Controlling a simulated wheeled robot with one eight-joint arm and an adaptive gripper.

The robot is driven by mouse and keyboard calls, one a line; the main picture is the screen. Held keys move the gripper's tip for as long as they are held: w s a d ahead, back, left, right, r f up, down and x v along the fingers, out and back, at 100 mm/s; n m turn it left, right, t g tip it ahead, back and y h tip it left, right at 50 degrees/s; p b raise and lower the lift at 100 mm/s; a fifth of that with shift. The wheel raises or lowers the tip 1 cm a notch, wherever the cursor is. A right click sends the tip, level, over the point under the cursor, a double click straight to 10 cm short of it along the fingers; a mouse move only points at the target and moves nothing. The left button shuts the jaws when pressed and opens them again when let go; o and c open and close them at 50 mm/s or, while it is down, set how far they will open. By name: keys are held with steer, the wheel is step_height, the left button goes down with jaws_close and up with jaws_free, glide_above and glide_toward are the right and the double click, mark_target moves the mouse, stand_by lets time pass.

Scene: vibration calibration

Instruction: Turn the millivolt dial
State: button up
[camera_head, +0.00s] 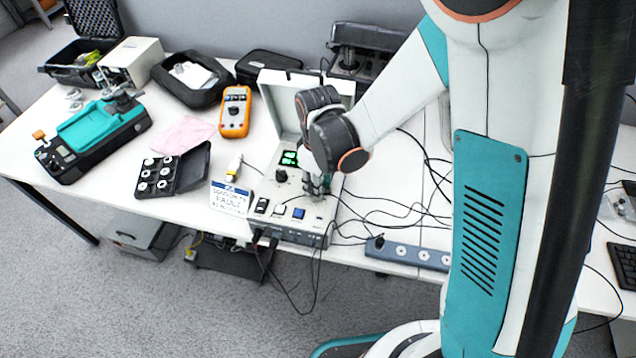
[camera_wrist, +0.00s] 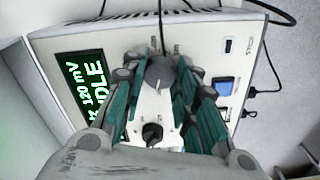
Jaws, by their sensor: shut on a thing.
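The calibrator (camera_head: 290,225) is a light grey box with a raised lid and a green lit display (camera_head: 289,158). In the wrist view the display (camera_wrist: 86,88) reads "120 mV" and "IDLE", turned sideways. A grey round dial (camera_wrist: 160,72) sits between my fingertips; I take it for the millivolt dial, as its label is not readable. My gripper (camera_wrist: 160,76) is shut on this dial, a finger on each side. A second, black knob (camera_wrist: 152,134) is free between my fingers, nearer the palm. In the head view my gripper (camera_head: 317,188) points down at the panel, and my wrist hides the dial.
Cables run from the panel across the table to a power strip (camera_head: 408,252). A blue switch (camera_wrist: 222,86) is beside my fingers. An orange multimeter (camera_head: 235,112), a black case of discs (camera_head: 160,176) and a small sign (camera_head: 230,198) stand to the left.

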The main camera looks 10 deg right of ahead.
steer(key=m, duration=0.4)
steer(key=shift+b, duration=0.4)
steer(key=m, duration=0.7)
steer(key=shift+m+b, duration=0.3)
steer(key=shift+b, duration=0.1)
steer(key=shift+m, duration=1.8)
steer(key=o, duration=1.1)
